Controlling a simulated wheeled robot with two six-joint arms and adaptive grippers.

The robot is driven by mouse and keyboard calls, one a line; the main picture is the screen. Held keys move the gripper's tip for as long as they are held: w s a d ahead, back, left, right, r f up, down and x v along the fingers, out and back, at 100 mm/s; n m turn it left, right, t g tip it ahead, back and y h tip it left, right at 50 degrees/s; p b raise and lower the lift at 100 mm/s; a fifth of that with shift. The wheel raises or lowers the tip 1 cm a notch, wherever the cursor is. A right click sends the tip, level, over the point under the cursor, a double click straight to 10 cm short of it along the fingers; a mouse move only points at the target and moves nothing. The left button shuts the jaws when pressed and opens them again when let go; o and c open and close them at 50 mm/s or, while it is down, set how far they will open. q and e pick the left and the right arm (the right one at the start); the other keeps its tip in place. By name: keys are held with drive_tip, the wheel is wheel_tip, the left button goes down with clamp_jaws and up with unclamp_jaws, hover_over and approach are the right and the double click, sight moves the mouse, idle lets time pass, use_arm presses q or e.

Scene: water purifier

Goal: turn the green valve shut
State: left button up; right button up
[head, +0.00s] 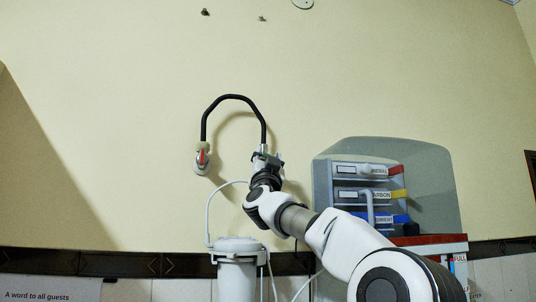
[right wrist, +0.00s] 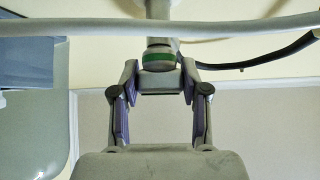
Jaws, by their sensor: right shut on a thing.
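The green valve shows in the right wrist view as a fitting with a green band (right wrist: 158,57), between my fingertips. My right gripper (right wrist: 159,78) is shut on the valve's pale grey handle part, one finger on each side of it. In the head view my right gripper (head: 265,158) is at the lower right end of the black hose, in front of the wall. The valve is mostly hidden there by the gripper, and its turn angle cannot be told. My left gripper is not in view.
The black hose (head: 233,97) arches left to a red-handled tap (head: 202,158) on the wall. A white canister (head: 236,258) with thin tubes stands below. A grey filter unit (head: 322,182) with red, yellow and blue handles is to the right.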

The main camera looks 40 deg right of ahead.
drive_tip(key=shift+m+g+h+p, duration=0.25)
drive_tip(key=shift+m+g+h, duration=0.4)
drive_tip(key=shift+m+g, duration=0.95)
drive_tip(key=shift+m+g+h+p, duration=0.2)
drive_tip(key=shift+m+g+h, duration=0.7)
drive_tip(key=shift+m, duration=1.1)
drive_tip(key=shift+g+y, duration=0.25)
drive_tip(key=shift+g, duration=0.25)
drive_tip(key=o, duration=1.2)
drive_tip(key=shift+c, duration=0.2)
drive_tip(key=v, duration=1.2)
drive_tip(key=shift+w+f, duration=0.1)
drive_tip(key=shift+w, duration=0.05)
